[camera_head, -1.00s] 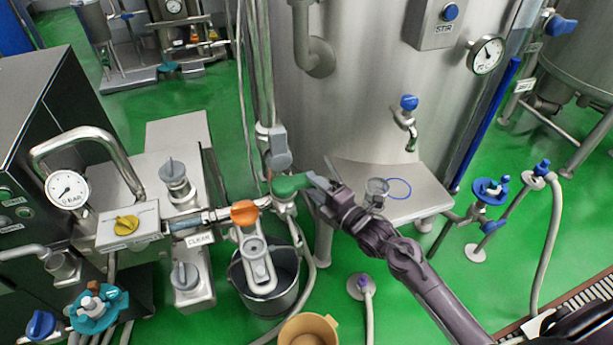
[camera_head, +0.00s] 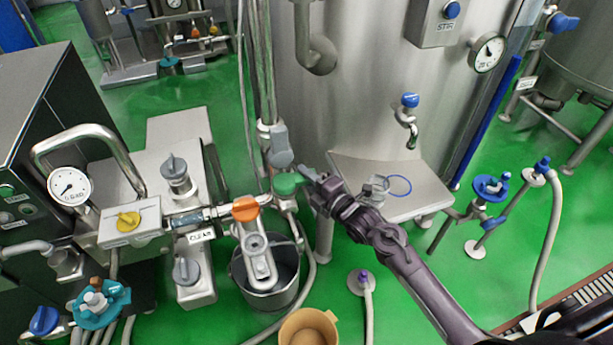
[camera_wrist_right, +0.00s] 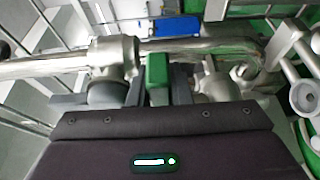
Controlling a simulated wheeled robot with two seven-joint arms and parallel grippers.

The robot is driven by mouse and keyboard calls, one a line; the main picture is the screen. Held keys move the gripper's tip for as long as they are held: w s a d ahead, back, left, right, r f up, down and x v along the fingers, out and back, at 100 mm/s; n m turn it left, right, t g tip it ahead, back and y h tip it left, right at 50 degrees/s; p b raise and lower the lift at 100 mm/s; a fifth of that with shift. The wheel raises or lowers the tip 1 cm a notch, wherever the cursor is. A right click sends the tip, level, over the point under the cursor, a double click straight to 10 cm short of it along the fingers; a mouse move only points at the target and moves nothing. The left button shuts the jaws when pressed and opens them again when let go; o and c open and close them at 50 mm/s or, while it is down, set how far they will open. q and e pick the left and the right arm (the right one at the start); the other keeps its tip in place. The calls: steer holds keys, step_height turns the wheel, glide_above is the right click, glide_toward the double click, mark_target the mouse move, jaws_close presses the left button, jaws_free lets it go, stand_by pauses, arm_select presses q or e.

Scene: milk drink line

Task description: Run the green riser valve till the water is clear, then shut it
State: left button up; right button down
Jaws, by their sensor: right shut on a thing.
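The green riser valve handle (camera_head: 287,183) sits on the pipework at the foot of the vertical riser, in front of the tank. My right gripper (camera_head: 309,177) reaches it from the right and is shut on its end. In the right wrist view the green handle (camera_wrist_right: 157,75) stands between the two dark jaws. A short sight glass (camera_head: 188,219) lies in the pipe to the left, above a label reading CLEAR (camera_head: 200,236). I cannot tell how clear any water in it is. A steel bucket (camera_head: 239,284) stands below the pipe. My left gripper is not in view.
An orange handle (camera_head: 246,208) is close left of the green one. A steel shelf (camera_head: 410,205) with a small glass cup (camera_head: 376,188) and blue ring is behind my right arm. A tan tub (camera_head: 308,330) stands on the floor in front.

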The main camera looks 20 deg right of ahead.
mark_target(307, 184)
steer(key=shift+s, duration=0.1)
steer(key=shift+s+a+m+t+h+p, duration=0.1)
steer(key=shift+s+m+t+h+p, duration=0.25)
steer(key=shift+m+h, duration=0.5)
steer(key=shift+s+a+m+t+h+p, duration=0.1)
steer(key=shift+s+m+t+h+p, duration=0.35)
steer(key=shift+h, duration=0.7)
steer(key=shift+s+a+f+m+h, duration=0.1)
steer(key=shift+s+m+h, duration=0.2)
steer(key=shift+m+h, duration=0.75)
steer(key=shift+s+a+m+h, duration=0.1)
steer(key=shift+s+m+h, duration=0.35)
steer(key=shift+h, duration=1)
steer(key=shift+w, duration=0.15)
steer(key=c, duration=1.3)
jaws_free()
